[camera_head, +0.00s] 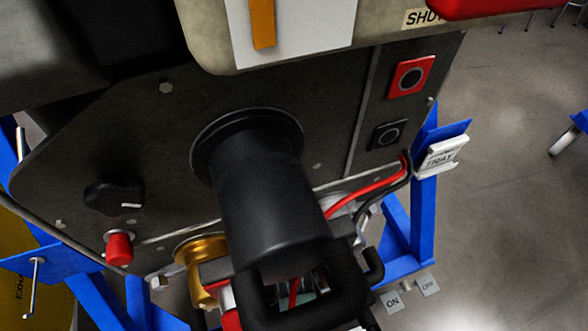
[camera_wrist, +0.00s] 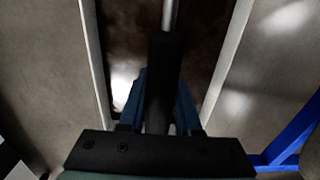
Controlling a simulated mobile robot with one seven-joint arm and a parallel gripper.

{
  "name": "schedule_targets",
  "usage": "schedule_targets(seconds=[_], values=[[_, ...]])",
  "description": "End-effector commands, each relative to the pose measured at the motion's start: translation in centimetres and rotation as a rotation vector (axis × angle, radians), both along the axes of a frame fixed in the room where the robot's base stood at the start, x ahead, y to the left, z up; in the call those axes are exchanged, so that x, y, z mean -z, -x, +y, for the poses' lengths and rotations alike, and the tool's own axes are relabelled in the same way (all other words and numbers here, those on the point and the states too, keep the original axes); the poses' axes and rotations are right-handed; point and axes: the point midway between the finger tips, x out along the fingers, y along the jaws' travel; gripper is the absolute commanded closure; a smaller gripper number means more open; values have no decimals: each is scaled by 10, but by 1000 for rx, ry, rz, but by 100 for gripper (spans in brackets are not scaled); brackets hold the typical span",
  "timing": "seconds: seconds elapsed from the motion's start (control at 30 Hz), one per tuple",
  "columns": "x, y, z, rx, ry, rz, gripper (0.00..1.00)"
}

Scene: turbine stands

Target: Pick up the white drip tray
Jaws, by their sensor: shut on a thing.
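In the wrist view, the white drip tray (camera_wrist: 228,58) shows as two long pale walls with a dark brown, partly shiny area between them. My gripper (camera_wrist: 161,92) is in the lower middle of that view, between the two walls. Its blue fingers are closed around a dark upright bar, from which a thin grey rod runs to the top edge. How the bar joins the tray is hidden. In the head view, I cannot make out the fingers or the tray's body.
In the head view, a dark machine panel (camera_head: 330,130) fills the middle, with a red button (camera_head: 119,250) and a black knob (camera_head: 112,197). A white piece with partly readable lettering (camera_head: 441,155) is at a blue stand (camera_head: 423,215). Grey floor (camera_head: 500,210) is open on the right.

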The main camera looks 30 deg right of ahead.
Motion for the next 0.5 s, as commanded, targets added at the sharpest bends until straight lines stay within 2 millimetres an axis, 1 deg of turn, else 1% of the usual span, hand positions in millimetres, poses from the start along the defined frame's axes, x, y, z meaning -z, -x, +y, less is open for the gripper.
schedule_targets(seconds=[0.17, 0.27, 0.37, 0.5], values=[[-4, -1, 0, 0, 0, -1, 100], [-11, -1, 0, 0, 1, -3, 100], [-22, -1, 0, 0, 1, -3, 100], [-43, 1, 0, 0, 0, -2, 100]])
